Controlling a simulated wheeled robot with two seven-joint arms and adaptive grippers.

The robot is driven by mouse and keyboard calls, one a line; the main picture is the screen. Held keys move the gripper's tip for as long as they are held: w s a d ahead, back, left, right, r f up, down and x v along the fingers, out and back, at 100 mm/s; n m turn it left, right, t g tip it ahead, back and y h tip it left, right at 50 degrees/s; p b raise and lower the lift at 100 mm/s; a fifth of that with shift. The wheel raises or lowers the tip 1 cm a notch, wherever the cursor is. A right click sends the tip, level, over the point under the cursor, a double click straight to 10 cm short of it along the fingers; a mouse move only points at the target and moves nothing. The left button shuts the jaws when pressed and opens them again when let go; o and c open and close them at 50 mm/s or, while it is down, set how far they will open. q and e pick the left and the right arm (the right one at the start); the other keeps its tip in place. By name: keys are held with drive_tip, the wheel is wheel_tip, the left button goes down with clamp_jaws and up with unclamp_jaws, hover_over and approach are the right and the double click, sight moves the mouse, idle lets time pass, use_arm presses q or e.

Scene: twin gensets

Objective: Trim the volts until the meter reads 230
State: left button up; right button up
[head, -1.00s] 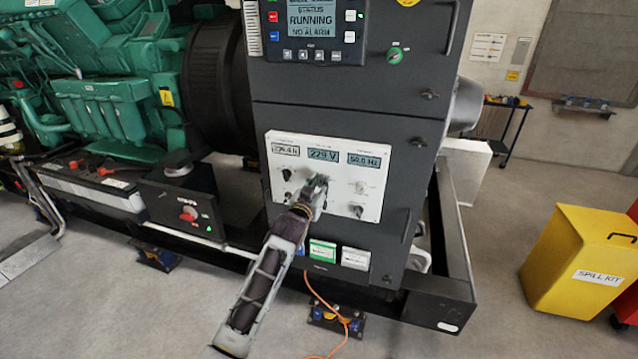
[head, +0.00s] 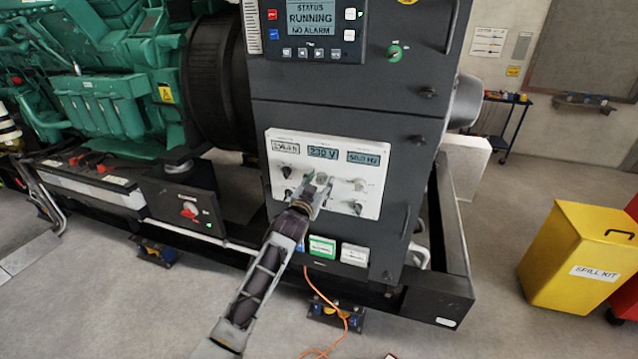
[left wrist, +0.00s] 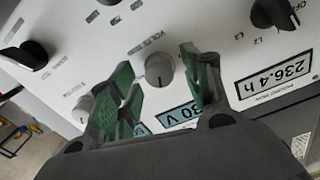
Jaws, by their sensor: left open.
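The voltage meter (head: 323,152) is the middle display on the white panel (head: 281,205) and reads 230 V. In the left wrist view the panel is upside down and the meter (left wrist: 182,115) is partly hidden by my fingers. The grey round volts knob (left wrist: 159,68) shows between my fingertips. My left gripper (head: 315,186) is in front of the panel below the meter. In the left wrist view its green-padded fingers (left wrist: 157,75) are open, one each side of the knob, with gaps visible. Contact with the panel cannot be told. My right gripper is not in view.
Other knobs (head: 357,208) sit close around on the panel. The controller screen (head: 311,17) above reads RUNNING, NO ALARM. A red rotary switch (head: 189,210) is at the left. A yellow spill kit bin (head: 568,262) stands at the right. An orange cable (head: 327,300) hangs below.

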use_arm(q)
drive_tip(key=v, duration=1.2)
idle(0.6)
drive_tip(key=shift+r, duration=0.1)
idle(0.4)
